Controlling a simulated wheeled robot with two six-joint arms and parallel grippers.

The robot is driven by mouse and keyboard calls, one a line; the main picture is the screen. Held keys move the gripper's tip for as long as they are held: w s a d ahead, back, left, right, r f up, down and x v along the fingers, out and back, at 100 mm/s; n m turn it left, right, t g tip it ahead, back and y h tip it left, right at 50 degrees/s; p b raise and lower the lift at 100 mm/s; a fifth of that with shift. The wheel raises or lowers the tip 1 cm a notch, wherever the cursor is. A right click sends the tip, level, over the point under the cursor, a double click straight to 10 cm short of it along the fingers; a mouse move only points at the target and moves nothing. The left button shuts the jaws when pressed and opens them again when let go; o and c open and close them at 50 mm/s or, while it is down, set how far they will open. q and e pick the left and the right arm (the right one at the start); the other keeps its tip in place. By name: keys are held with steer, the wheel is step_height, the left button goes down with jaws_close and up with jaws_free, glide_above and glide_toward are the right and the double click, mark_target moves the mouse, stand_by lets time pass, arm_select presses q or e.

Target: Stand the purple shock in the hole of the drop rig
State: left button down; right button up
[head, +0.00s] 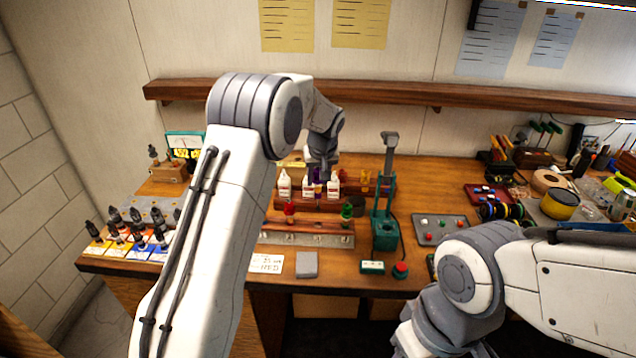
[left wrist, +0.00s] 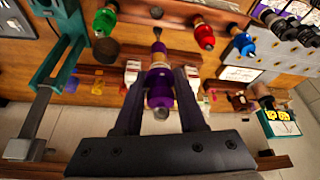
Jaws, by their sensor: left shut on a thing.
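The purple shock (left wrist: 159,88) is between the two fingers of my left gripper (left wrist: 160,98), which is shut on it. In the head view, the left gripper (head: 321,172) is small and far off, over the back rack, with a bit of purple (head: 316,176) showing below it. The drop rig (head: 385,234) is a green stand with a tall post and grey top, right of the left gripper. It also shows at the left of the left wrist view (left wrist: 58,52). I cannot make out its hole. The right arm enters at lower right; its gripper is out of frame.
A wooden rack with a metal front (head: 305,240) holds a red shock (head: 290,209) and a green shock (head: 347,211). A blue shock (left wrist: 243,43) shows in the wrist view. White bottles (head: 284,186) stand behind.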

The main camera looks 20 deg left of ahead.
arm_select(q)
steer(key=shift+r+p, duration=1.9)
steer(key=shift+r, duration=1.05)
